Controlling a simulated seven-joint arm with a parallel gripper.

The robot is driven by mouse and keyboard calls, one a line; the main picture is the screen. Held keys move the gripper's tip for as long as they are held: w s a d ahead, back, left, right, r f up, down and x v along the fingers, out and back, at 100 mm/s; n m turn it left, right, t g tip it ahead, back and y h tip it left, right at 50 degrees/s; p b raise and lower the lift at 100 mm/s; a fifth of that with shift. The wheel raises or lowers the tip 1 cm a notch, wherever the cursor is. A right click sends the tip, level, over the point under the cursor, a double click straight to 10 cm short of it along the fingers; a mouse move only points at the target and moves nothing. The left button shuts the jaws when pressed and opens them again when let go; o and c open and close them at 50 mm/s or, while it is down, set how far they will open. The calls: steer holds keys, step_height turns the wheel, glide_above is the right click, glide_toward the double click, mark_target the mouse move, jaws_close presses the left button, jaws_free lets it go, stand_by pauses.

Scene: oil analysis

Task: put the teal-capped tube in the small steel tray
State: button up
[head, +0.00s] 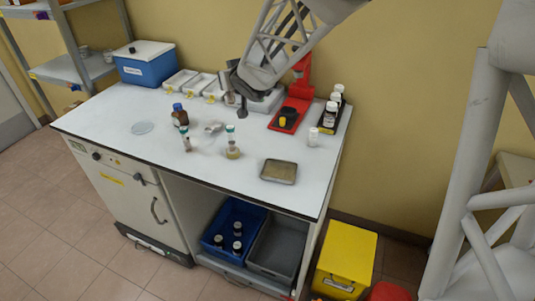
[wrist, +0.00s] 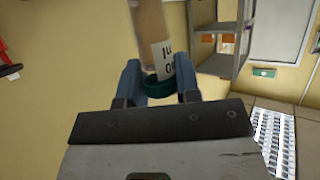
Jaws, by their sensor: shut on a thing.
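My gripper (head: 236,88) is above the back of the bench, in front of the white trays. In the wrist view its two blue-grey fingers (wrist: 160,84) are shut on a tube (wrist: 152,30) at its teal cap (wrist: 160,88). The tube has tan contents and a white label with dark print, and its far end runs out of the picture. The small steel tray (head: 279,179) lies on the right front of the bench, well apart from my gripper, and looks empty.
A teal-capped container (head: 232,152), another small capped vial (head: 187,144) and a blue-capped brown bottle (head: 180,117) stand mid-bench. A white-capped bottle (head: 313,137) stands right, near a red stand (head: 300,85).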

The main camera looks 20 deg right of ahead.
steer(key=s+d+f, duration=0.2)
steer(key=s+d, duration=0.2)
steer(key=s, duration=0.4)
steer(key=s+d+f, duration=0.1)
steer(key=s+d, duration=0.4)
steer(key=s, duration=0.2)
step_height(320, 180, down, 7)
steer(key=s, duration=0.2)
steer(key=shift+s+d, duration=0.15)
steer(key=shift+f, duration=2)
steer(key=shift+f, duration=2)
steer(key=shift+f, duration=0.15)
